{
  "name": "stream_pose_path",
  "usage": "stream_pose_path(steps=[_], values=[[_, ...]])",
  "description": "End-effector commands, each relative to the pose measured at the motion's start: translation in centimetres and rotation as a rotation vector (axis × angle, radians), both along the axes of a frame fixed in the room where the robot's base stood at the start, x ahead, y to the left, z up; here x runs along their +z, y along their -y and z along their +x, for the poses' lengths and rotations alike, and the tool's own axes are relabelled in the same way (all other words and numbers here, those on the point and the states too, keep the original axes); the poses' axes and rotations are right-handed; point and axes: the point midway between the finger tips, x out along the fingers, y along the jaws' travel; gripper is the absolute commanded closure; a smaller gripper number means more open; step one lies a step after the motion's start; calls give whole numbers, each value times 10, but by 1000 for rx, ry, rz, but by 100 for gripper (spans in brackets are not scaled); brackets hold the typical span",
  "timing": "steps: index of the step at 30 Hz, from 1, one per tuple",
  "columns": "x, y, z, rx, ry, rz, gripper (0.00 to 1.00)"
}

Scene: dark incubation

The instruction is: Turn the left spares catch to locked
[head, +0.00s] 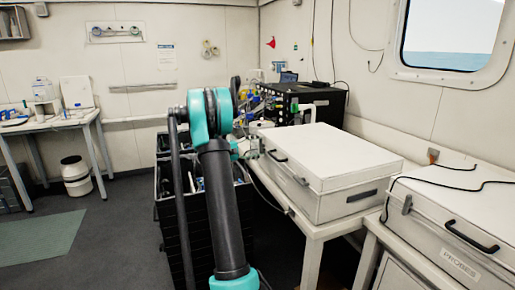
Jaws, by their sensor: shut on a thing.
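A white lidded case (335,160) stands on the bench right of centre, with a dark front handle (278,156) and a grey catch (300,180) near its right front end. No spares label is readable. My gripper (252,149) is small and partly behind my arm, at the left front end of this case. It is shut at the place where the left catch sits. The catch itself is hidden by the gripper, so its angle cannot be told.
A second white case (440,205), labelled PROBES, stands at the right with a cable across its lid. Black equipment (310,98) stands behind the first case. A dark rack (170,190) is behind my arm.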

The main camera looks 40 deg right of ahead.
Motion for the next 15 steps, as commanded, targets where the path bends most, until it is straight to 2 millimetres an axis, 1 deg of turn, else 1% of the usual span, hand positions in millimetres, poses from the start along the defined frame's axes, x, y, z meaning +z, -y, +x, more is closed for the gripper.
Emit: stream_pose_path(steps=[6,15], values=[[-1,-1,0,-1,82,-18,69],[-1,-1,-1,-1,119,-27,69]])
